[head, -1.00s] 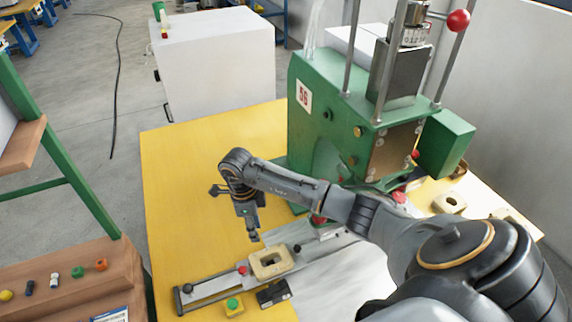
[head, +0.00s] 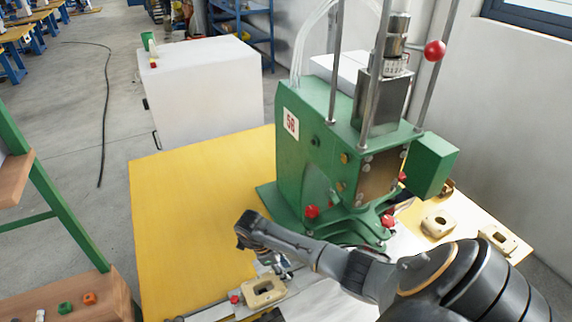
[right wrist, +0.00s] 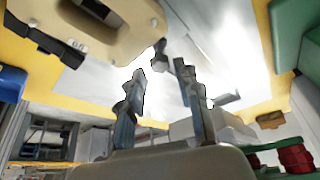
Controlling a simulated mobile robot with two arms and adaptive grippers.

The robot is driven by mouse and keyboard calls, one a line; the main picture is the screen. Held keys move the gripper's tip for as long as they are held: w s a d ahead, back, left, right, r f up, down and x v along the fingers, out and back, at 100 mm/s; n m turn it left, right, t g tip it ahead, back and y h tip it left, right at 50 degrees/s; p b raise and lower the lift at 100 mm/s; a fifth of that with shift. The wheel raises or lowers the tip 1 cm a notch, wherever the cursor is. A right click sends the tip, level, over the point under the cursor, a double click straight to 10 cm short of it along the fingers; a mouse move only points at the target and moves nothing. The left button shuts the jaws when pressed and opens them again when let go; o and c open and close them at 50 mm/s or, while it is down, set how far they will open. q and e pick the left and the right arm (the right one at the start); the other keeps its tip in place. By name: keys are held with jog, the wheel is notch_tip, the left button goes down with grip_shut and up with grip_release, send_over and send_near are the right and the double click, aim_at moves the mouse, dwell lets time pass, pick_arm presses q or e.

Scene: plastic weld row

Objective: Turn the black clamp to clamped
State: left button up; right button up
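My right gripper (head: 283,272) is just behind the tan block (head: 264,290) with a slot, on the rail fixture at the bottom of the head view. In the right wrist view my right gripper (right wrist: 164,88) is open, its two fingers apart with nothing between the tips. A small dark piece (right wrist: 160,52) sits just beyond the fingertips, beside the tan block (right wrist: 120,35). Another black piece (right wrist: 42,40) lies at the block's left side. I cannot tell for sure which is the black clamp or how it is turned. My left gripper is out of view.
The green press (head: 330,150) stands close behind my right arm. Loose tan blocks (head: 438,224) lie to its right on the yellow table (head: 190,210). The table's left part is clear. A wooden shelf (head: 85,300) stands at the lower left.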

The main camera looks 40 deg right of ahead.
jog(key=shift+x, duration=0.85)
jog(key=shift+w, duration=0.1)
grip_shut()
